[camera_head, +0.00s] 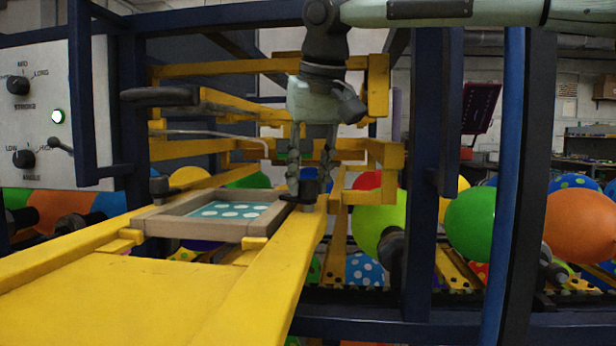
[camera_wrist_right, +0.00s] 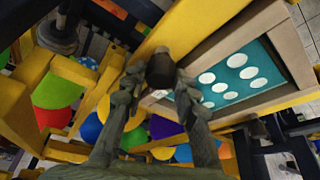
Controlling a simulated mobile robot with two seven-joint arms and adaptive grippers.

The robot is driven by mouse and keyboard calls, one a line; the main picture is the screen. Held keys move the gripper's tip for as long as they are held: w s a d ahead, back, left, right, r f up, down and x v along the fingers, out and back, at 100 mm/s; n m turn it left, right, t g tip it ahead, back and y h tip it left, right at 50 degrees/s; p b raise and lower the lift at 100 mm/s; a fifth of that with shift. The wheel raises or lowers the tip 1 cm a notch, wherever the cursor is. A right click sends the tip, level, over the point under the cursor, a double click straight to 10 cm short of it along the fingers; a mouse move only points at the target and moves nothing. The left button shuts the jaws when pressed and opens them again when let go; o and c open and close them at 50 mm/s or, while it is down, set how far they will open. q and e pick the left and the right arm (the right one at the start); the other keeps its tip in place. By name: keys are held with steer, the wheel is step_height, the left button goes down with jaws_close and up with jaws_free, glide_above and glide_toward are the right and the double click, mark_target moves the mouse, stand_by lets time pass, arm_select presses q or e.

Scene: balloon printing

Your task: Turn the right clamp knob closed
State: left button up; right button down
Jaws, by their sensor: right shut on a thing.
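The right clamp knob (camera_head: 309,187) is a small dark cylinder on the yellow frame, at the right corner of the wooden printing screen (camera_head: 170,224). My right gripper (camera_head: 311,178) reaches down from above with one finger on each side of the knob, shut on it. In the right wrist view the dark knob (camera_wrist_right: 160,68) sits between the tips of the right gripper (camera_wrist_right: 159,78). The other clamp knob (camera_head: 159,187) stands at the screen's left corner. The screen has a teal area with white dots (camera_wrist_right: 236,75). My left gripper is not in view.
Yellow beams (camera_head: 265,285) of the machine surround the screen. Dark blue posts (camera_head: 425,170) stand to the right, with balloons (camera_head: 474,222) behind and between them. A control panel (camera_head: 36,110) with dials and a lit green button is at the left.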

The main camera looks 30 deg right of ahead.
mark_target(308, 180)
steer(key=n+y, duration=0.2)
steer(key=n, duration=0.3)
steer(key=shift+d+n, duration=0.15)
steer(key=shift+n, duration=0.25)
steer(key=shift+y, duration=0.3)
steer(key=c, duration=1.2)
jaws_free()
steer(key=v, duration=0.3)
steer(key=shift+r, duration=0.25)
steer(key=s+d, duration=0.1)
steer(key=s, duration=0.2)
steer(key=s+d, duration=0.1)
steer(key=s, duration=0.3)
steer(key=s+d, duration=0.2)
steer(key=s, duration=0.2)
steer(key=shift+s+f, duration=0.15)
steer(key=shift+f, duration=0.1)
